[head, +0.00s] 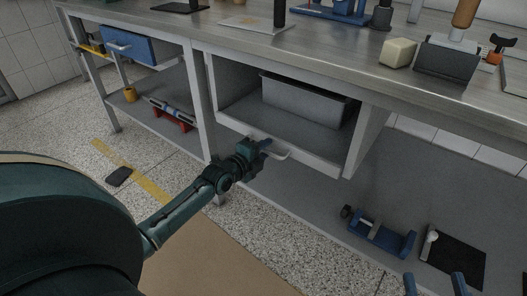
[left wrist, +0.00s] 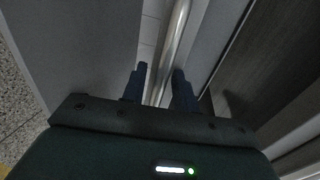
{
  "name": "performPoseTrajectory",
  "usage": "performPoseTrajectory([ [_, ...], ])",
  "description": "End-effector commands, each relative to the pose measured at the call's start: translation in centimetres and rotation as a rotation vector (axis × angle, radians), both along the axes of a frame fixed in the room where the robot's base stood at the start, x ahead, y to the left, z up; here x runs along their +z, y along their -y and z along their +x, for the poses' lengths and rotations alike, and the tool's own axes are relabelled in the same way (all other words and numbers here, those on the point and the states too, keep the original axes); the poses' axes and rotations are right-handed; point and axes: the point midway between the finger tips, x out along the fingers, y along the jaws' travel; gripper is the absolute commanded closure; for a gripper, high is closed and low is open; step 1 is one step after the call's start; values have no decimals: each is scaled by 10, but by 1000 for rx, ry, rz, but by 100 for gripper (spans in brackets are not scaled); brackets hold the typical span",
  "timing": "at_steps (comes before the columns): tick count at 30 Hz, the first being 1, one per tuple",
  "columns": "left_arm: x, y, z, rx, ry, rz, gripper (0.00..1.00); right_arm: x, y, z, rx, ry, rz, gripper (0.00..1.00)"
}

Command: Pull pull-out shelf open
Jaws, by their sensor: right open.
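The pull-out shelf (head: 318,164) is in the open bay under the workbench and carries a grey bin (head: 305,105). Its front edge appears roughly level with the bay's side panels. A pale bar handle (head: 282,154) is on its front. My left gripper (head: 264,145) is at the handle, covering part of it in the head view. In the left wrist view the handle (left wrist: 172,48) runs between the two fingers (left wrist: 160,80), with a gap visible beside it, so the jaws are open around it. My right gripper (head: 435,284) is open and empty at the bottom right.
A blue drawer (head: 130,46) is at the left of the bench. Tools and blocks stand on the steel worktop (head: 330,43). A blue clamp-like tool (head: 380,234) and a black mat (head: 455,258) lie on the lower shelf. Speckled floor lies in front.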

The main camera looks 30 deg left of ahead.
Motion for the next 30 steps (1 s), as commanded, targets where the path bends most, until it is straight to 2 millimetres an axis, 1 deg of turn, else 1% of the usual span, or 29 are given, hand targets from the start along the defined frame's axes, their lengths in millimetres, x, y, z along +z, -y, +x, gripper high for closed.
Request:
performPoseTrajectory([
  [3,0,0,0,0,0,0,71,0,0,0,0,0,0,48],
  [14,0,0,0,0,1,0,100,1,0,0,1,1,1,48],
  [26,0,0,-1,0,1,0,100,1,0,0,1,3,1,48],
  [30,2,-1,-4,0,0,0,100,5,0,0,1,6,-3,48],
])
